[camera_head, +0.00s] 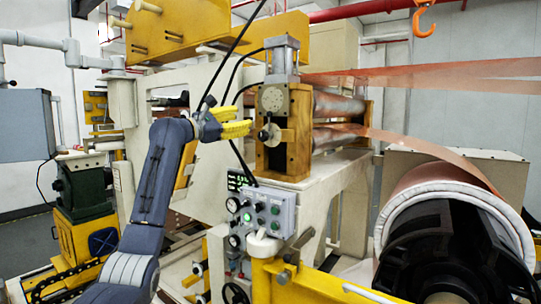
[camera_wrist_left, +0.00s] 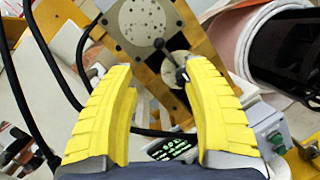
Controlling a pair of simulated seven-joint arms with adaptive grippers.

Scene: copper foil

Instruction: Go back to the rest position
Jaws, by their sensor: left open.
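My left gripper (camera_head: 232,122) has yellow ribbed fingers and is raised at the centre of the head view, its arm coming up from the lower left. In the left wrist view the two fingers (camera_wrist_left: 163,110) stand wide apart with nothing between them. Past the fingertips is a yellow-brown roller housing (camera_head: 286,130) with a grey round disc (camera_wrist_left: 142,22) and a small knob (camera_wrist_left: 168,66). In the head view the fingers point toward this housing; whether they touch it I cannot tell. My right gripper is not in view.
A grey control box (camera_head: 268,211) with knobs and gauges sits below the gripper. A large copper foil roll (camera_head: 440,190) stands at the right, its foil running to the rollers (camera_head: 338,106). Black cables hang near the gripper. An orange hook (camera_head: 424,22) hangs at upper right.

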